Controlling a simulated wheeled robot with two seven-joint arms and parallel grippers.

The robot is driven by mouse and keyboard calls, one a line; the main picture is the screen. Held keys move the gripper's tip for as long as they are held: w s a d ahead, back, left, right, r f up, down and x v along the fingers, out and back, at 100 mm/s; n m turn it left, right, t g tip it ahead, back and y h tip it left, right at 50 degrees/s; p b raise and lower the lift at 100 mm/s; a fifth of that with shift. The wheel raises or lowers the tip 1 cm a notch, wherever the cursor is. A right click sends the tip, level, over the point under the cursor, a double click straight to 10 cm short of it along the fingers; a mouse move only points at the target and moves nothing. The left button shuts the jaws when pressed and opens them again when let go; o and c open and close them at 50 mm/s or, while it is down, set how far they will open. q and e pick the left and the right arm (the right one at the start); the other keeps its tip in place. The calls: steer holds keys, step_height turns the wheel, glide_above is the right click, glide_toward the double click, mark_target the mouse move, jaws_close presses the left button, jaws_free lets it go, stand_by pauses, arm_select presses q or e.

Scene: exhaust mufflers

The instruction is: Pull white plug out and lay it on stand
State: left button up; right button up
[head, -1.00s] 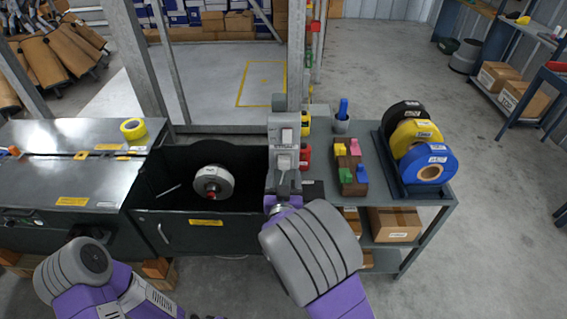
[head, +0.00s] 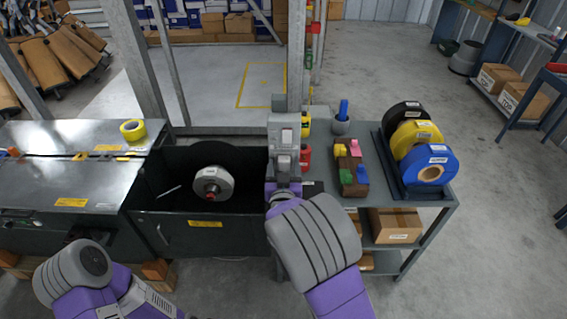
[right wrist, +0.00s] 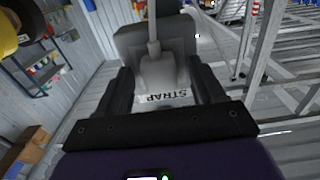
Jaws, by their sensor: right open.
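A pale grey-white plug (head: 284,160) sits in the lower part of a grey socket box (head: 276,127) on an upright post. In the right wrist view the plug (right wrist: 160,70), with a cable running up from it, lies between my fingers in front of the box. A label reading STRAP shows below it. My right gripper (head: 284,178) is open with a finger on each side of the plug; it also shows in the right wrist view (right wrist: 163,88). Whether the fingers touch the plug cannot be told. The grey shelved stand (head: 325,185) is right of the post. My left gripper is not in view.
On the stand are a wooden block holder (head: 349,172) with coloured pieces, a cup with a blue item (head: 342,120), and black, yellow and blue rolls (head: 430,166). Left of the post is an open black bin with a white reel (head: 212,185).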

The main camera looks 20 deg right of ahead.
stand_by(0.8)
jaws_close()
steer(key=shift+s, duration=0.15)
steer(key=shift+v, duration=2.8)
